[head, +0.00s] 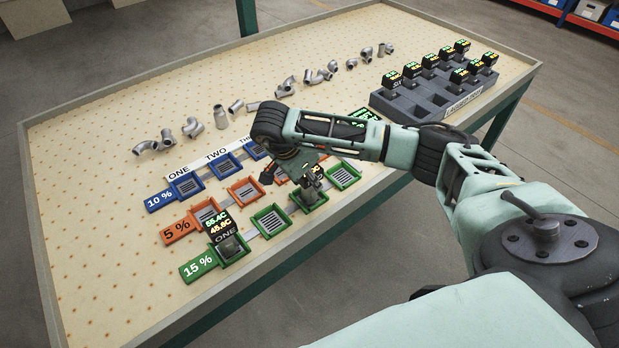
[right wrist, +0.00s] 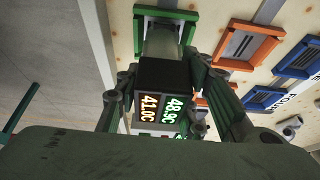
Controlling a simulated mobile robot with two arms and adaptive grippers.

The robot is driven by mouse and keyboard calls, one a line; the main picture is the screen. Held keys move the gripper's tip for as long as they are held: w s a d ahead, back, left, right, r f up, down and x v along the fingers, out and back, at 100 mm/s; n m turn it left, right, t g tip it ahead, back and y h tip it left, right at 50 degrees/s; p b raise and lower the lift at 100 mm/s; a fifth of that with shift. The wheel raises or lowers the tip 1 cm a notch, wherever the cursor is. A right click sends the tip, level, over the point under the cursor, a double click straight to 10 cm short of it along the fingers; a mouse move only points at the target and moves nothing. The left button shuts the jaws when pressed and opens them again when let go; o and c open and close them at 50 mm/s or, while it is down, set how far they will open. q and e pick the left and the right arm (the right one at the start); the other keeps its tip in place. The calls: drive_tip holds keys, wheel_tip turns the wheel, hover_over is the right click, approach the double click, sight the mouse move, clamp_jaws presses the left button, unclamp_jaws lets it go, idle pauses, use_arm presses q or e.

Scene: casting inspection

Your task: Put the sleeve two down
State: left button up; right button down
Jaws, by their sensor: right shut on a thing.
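My right gripper (head: 310,182) is low over the green 15 % row, at the third tray from the left. In the right wrist view its fingers (right wrist: 165,80) are shut on a dark sleeve (right wrist: 163,75) whose display reads 41.0C and 48.9C. A grey casting (right wrist: 161,42) extends from the sleeve towards a green tray (right wrist: 188,32). I cannot tell whether the sleeve rests on the casting or its number. Another sleeve (head: 229,244), marked ONE and reading 55.4C and 45.6C, sits at the first green tray (head: 243,258). My left gripper is not in view.
A dark rack (head: 398,108) at the right holds several sleeves with displays. Blue trays (head: 186,188) and orange trays (head: 245,190) lie behind the green row. Several loose grey castings (head: 192,127) stand across the table's middle. The left of the table (head: 90,250) is clear.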

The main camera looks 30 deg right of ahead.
drive_tip(key=c, duration=1.6)
unclamp_jaws()
drive_tip(key=shift+s+a+f, duration=0.15)
drive_tip(key=shift+s+f, duration=0.15)
drive_tip(key=shift+f, duration=0.25)
drive_tip(key=o, duration=0.4)
drive_tip(key=shift+w+f, duration=0.2)
drive_tip(key=shift+w, duration=0.2)
drive_tip(key=shift+r, duration=0.35)
drive_tip(key=shift+r+p, duration=0.25)
drive_tip(key=shift+p, duration=0.1)
drive_tip(key=shift+r+p, duration=0.45)
drive_tip(key=shift+p, duration=0.05)
drive_tip(key=b+v, duration=0.2)
drive_tip(key=v, duration=0.5)
drive_tip(key=shift+w, duration=0.1)
drive_tip(key=shift+v, duration=2.3)
